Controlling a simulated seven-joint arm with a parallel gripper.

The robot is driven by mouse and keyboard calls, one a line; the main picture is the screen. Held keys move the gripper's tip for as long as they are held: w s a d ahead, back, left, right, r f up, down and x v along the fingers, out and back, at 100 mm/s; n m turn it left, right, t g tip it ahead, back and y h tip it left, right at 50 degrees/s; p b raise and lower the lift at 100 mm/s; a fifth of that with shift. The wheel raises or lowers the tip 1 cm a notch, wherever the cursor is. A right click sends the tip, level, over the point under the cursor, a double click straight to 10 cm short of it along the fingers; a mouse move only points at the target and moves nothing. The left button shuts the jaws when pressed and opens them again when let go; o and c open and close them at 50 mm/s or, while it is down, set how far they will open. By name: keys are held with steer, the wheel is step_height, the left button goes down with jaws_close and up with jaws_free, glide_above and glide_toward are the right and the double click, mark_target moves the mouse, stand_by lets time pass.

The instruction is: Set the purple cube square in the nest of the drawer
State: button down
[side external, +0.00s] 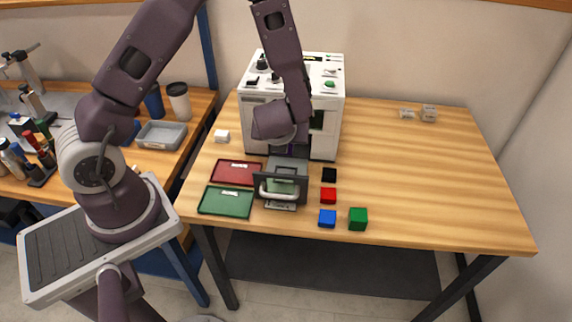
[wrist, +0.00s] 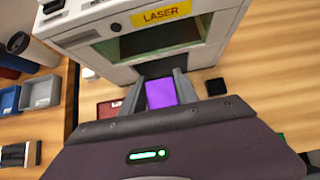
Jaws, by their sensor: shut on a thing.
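The purple cube (wrist: 161,93) sits between the two fingers of my gripper (wrist: 163,90) in the wrist view, and the gripper is shut on it. In the side view my gripper (side external: 291,148) is low in front of the laser marker (side external: 325,120), over the back of the pulled-out drawer (side external: 287,166). The cube is mostly hidden there by my wrist. The drawer has a grey tray and a dark front with a pale handle (side external: 280,194). I cannot make out the nest, nor whether the cube touches the drawer.
A red tray (side external: 236,164) and a green tray (side external: 212,208) lie left of the drawer. Black (side external: 329,175), red (side external: 328,195), blue (side external: 327,218) and green (side external: 358,218) cubes stand to its right. A white block (side external: 222,136) is behind the trays. The table's right side is mostly clear.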

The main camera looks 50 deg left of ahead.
step_height(320, 180, down, 6)
steer(key=shift+f, duration=0.15)
steer(key=shift+f, duration=0.1)
